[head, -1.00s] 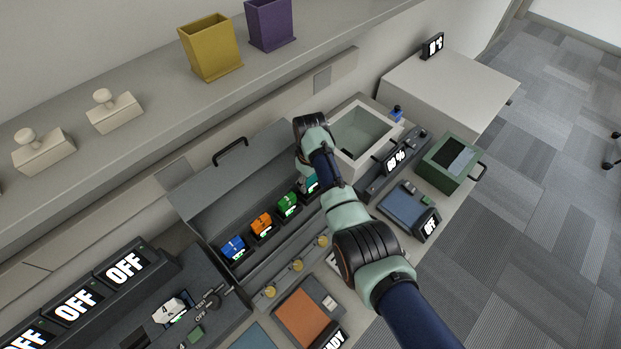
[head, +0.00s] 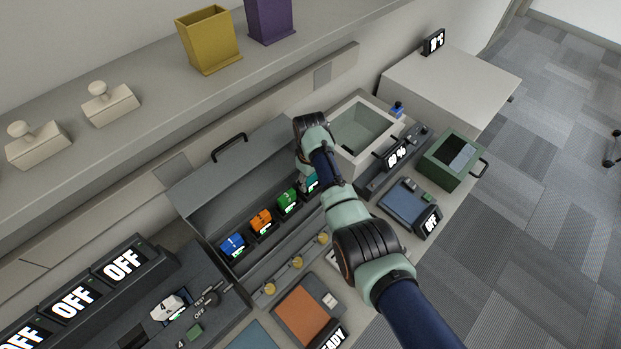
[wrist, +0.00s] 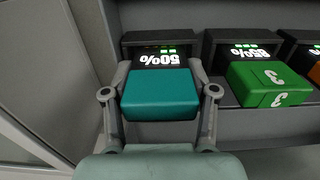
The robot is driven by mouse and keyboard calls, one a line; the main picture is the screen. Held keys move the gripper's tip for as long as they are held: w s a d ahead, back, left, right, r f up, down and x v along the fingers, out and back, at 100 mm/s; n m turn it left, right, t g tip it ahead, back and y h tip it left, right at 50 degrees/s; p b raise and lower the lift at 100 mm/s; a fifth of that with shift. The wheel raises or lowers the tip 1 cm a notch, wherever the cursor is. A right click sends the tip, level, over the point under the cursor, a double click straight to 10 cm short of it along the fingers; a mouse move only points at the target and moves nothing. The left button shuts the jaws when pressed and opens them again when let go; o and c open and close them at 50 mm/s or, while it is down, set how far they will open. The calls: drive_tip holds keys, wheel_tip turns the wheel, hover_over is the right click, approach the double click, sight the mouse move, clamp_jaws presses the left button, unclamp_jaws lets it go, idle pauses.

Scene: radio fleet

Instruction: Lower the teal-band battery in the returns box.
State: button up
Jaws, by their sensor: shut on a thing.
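The teal battery (wrist: 160,95) sits in an end slot of the charging rack, under a display reading 50%. My gripper (wrist: 160,78) has one finger on each side of it and is shut on it. In the head view only a small teal patch of the battery (head: 312,183) shows; my arm hides the fingertips. A pale open box (head: 342,151) stands beyond the rack, and a green open box (head: 437,172) with a handle stands further right. I cannot tell from any label which is the returns box.
Green (head: 288,200), orange (head: 261,221) and blue (head: 233,243) batteries fill the neighbouring slots. The rack's raised grey lid (head: 235,172) stands behind them. A panel reading 00% (head: 396,154) lies between the two boxes. The white side table (head: 450,80) is mostly clear.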

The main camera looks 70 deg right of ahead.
drive_tip(key=shift+f, duration=0.4)
drive_tip(key=o, duration=1.3)
drive_tip(key=shift+o, duration=0.2)
wheel_tip(320, 180, up, 12)
drive_tip(key=shift+r, duration=0.1)
idle(0.4)
